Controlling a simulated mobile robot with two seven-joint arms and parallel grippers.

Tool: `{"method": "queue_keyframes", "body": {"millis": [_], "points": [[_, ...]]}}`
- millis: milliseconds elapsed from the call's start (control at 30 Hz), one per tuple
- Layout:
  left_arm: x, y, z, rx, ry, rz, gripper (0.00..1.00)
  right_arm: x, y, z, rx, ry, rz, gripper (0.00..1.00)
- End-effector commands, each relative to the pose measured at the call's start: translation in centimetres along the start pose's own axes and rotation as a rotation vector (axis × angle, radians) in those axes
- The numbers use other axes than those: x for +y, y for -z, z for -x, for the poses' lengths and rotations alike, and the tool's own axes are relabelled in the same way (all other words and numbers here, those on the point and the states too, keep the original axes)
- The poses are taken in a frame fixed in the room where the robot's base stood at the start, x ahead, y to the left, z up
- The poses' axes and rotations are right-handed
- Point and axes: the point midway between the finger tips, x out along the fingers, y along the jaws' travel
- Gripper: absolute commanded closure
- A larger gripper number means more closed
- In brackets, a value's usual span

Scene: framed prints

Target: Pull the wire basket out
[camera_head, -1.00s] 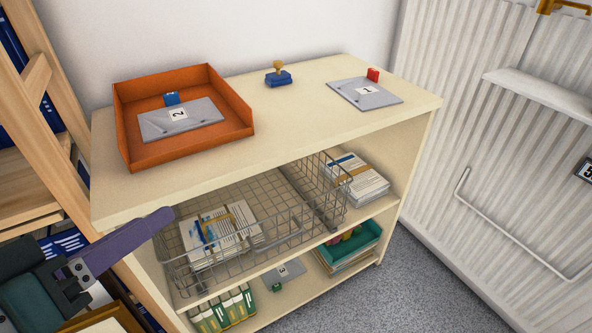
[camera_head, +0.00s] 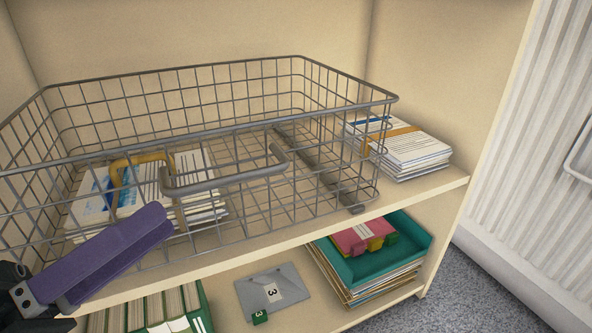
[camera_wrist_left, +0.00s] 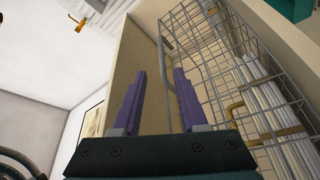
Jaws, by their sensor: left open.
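The grey wire basket (camera_head: 218,130) sits on the upper shelf of a cream cabinet and also shows in the left wrist view (camera_wrist_left: 222,62). A bent grey handle (camera_head: 225,182) is on its front wall. Inside lies a stack of papers (camera_head: 90,200) with a yellow band. My left gripper (camera_head: 165,222), with purple fingers, is open and empty in front of the basket, below and left of the handle. In the left wrist view, its fingers (camera_wrist_left: 158,72) stand apart, with the handle (camera_wrist_left: 162,60) seen between them, beyond the tips. My right gripper is not in view.
A banded paper stack (camera_head: 410,150) lies right of the basket on the same shelf (camera_head: 440,184). Below are green binders (camera_head: 150,308), a grey folder (camera_head: 272,290) marked 3 and a teal tray (camera_head: 405,255). A ribbed white panel (camera_head: 540,190) stands at the right.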

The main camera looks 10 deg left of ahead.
Motion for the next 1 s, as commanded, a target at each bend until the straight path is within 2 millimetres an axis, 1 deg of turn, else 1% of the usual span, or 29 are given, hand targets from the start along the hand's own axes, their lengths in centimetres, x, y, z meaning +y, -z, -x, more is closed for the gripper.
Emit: {"method": "queue_keyframes", "body": {"millis": [33, 167, 267, 500, 600, 700, 800, 1000], "points": [[-0.7, -0.5, 0.3, -0.002, -0.010, 0.006, 0.58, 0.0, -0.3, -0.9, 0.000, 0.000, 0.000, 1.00], [-0.6, -0.5, -0.2, -0.002, -0.021, 0.013, 0.58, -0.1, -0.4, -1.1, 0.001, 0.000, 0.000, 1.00], [-0.5, -0.5, -1.6, -0.002, -0.023, 0.012, 0.58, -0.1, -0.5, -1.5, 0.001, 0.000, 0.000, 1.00], [-0.5, -0.5, -6.3, 0.000, -0.024, 0.011, 0.58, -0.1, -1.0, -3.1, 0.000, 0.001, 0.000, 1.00], [-0.5, -0.5, -7.8, -0.001, -0.023, 0.011, 0.58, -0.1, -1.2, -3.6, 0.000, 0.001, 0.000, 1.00], [-0.4, -0.5, -8.9, -0.002, -0.020, 0.010, 0.58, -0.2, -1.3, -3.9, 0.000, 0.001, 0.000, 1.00], [-0.3, -0.4, -9.5, -0.002, -0.019, 0.012, 0.58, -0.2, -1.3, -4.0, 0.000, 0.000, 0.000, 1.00], [-0.3, -0.4, -9.7, -0.002, -0.016, 0.012, 0.58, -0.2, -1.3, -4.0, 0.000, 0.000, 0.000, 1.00]]}}
